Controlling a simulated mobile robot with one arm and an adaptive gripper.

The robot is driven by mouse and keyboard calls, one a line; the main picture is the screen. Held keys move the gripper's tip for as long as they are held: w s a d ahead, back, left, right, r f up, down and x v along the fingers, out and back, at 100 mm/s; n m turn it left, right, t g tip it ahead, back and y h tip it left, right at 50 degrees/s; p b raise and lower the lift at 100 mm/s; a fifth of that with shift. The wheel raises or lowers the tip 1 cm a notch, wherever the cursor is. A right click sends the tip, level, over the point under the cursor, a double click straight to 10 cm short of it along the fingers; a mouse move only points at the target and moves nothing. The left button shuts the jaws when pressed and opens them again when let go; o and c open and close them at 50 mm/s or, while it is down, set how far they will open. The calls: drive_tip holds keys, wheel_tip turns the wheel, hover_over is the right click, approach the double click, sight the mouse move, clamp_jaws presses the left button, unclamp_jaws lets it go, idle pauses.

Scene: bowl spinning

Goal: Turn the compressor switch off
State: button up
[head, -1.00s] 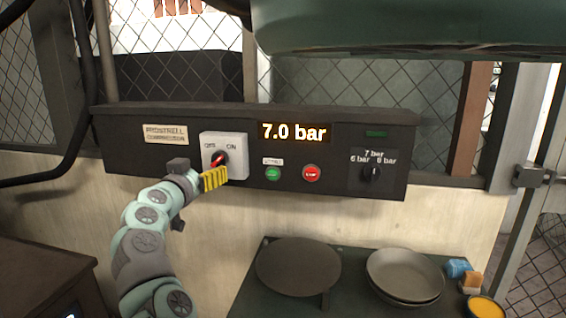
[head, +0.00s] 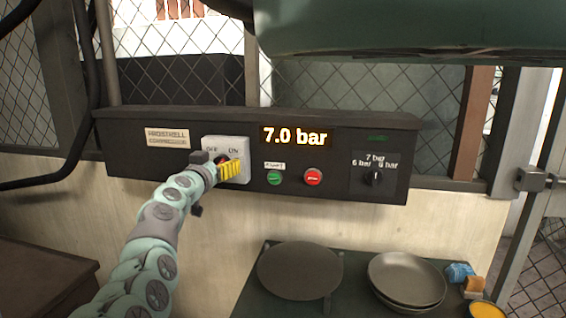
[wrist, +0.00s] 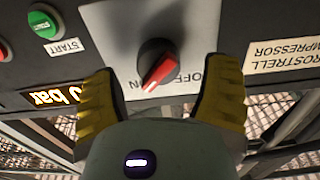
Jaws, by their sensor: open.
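The compressor switch is a white box (head: 237,148) on the dark panel, marked OFF at left and ON at right. Its knob (wrist: 158,65) has a red pointer. In the wrist view, which is upside down, the red tip points down-left, to the ON side. My gripper (head: 229,169) is at the switch in the head view, its yellow fingers covering much of the knob. In the wrist view my gripper (wrist: 163,72) is open, one finger on each side of the knob, with visible gaps. Whether the fingertips touch the box cannot be told.
The panel (head: 120,165) also has a 7.0 bar display (head: 296,137), a green start button (head: 274,178), a red button (head: 313,177) and a pressure selector (head: 374,177). Below right are a round plate (head: 300,270) and bowls (head: 406,277). A green body overhangs at the top.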

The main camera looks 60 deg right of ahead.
drive_tip(key=shift+w+d, duration=0.1)
drive_tip(key=shift+d, duration=0.5)
drive_tip(key=shift+c, duration=0.2)
drive_tip(key=shift+a, duration=0.1)
drive_tip(key=c, duration=1.2)
